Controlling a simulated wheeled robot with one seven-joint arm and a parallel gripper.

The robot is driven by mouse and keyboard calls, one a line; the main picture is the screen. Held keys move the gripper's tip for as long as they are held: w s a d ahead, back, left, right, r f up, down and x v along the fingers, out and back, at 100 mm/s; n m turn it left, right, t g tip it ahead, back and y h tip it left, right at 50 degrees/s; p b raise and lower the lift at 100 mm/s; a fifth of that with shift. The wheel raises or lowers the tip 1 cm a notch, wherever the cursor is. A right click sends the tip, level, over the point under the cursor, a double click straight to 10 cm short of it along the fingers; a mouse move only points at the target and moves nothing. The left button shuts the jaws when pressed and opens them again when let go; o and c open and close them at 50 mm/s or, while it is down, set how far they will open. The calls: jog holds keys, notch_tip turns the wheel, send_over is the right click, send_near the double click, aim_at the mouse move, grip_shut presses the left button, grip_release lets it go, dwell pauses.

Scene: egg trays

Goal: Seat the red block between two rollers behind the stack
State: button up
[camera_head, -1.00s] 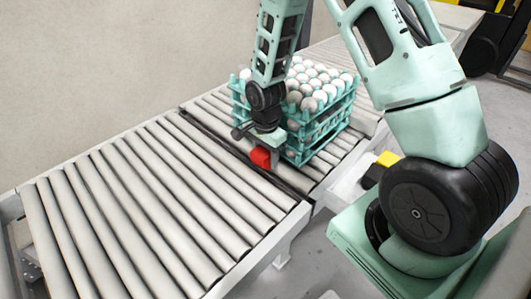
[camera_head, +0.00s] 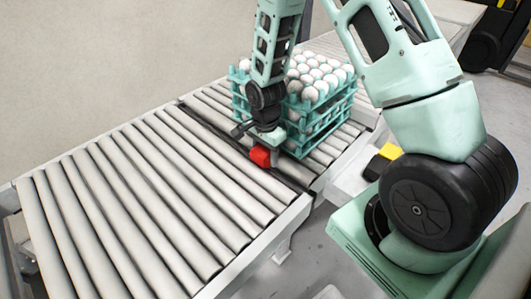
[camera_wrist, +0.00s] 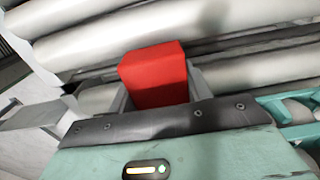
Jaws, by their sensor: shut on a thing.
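The red block (camera_head: 260,156) is held in my gripper (camera_head: 265,146), beside the near-left side of the egg tray stack. In the wrist view the red block (camera_wrist: 155,75) sits between the grey fingers, with rollers just beyond it. The stack of teal trays (camera_head: 318,128) with white eggs stands on the conveyor to the right of my gripper. The rollers (camera_head: 150,190) run in parallel rows. Whether the block touches any roller cannot be told. A teal tray corner (camera_wrist: 285,105) shows at the right of the wrist view.
A dark gap strip (camera_head: 285,183) crosses between the two conveyor sections, close to the block. The left section's rollers are empty. A conveyor side rail (camera_head: 262,248) runs along the near edge.

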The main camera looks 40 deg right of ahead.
jog(key=shift+f+b, duration=0.4)
jog(key=shift+f, duration=0.25)
jog(key=o, duration=1.3)
jog(key=shift+o, duration=0.2)
jog(key=shift+r, duration=0.15)
notch_tip(320, 180, up, 17)
jog(key=s+a+r+n, duration=0.3)
jog(key=s+a+n, duration=0.6)
jog(key=a, duration=0.4)
jog(key=s+a+n, duration=0.3)
jog(key=s+n, duration=0.4)
jog(key=s+a+r+n, duration=0.1)
jog(key=s+a+n, duration=0.2)
jog(key=s+n, duration=0.4)
jog(key=shift+a+r+n+y, duration=0.3)
jog(key=shift+a, duration=0.05)
